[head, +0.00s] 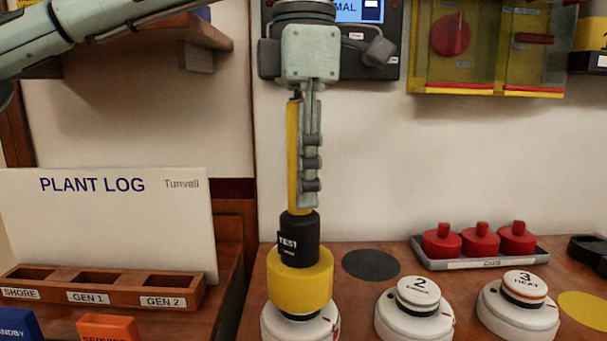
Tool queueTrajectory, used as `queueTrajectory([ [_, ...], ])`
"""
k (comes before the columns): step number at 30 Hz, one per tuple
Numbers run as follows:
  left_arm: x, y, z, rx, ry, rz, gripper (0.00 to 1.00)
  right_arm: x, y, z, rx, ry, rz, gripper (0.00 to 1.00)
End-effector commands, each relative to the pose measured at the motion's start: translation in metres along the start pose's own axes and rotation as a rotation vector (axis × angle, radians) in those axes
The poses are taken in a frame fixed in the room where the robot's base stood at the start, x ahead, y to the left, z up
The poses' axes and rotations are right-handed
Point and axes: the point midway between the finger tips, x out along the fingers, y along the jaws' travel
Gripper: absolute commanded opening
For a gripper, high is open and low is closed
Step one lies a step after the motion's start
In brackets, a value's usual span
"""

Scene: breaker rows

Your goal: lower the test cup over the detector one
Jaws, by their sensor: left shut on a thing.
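My left gripper (311,188) points down and is shut on the yellow pole of the test tool. The pole leads down to a black body marked TEST (298,241) and the wide yellow test cup (300,281) below it. The cup is upright, in line with detector one (288,326), a white round unit on the bench. The cup hides the detector's top. A dark band and the white base show under the cup's rim. I cannot tell whether the cup touches the detector. My right gripper is out of view.
Detector two (413,303) and detector three (520,300) stand to the right. A tray of red caps (480,242) lies behind them. A dark disc (371,265) is flat on the bench. The PLANT LOG board (115,220) and wooden slots (102,287) are left.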

Motion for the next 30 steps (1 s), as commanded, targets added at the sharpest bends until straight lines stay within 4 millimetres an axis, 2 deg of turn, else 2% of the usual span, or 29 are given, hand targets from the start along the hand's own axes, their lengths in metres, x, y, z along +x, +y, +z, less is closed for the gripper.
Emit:
queueTrajectory([
  [30, 0.025, 0.000, 0.000, -0.001, -0.002, 0.000, 0.00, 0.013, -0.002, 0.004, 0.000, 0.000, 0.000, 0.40],
])
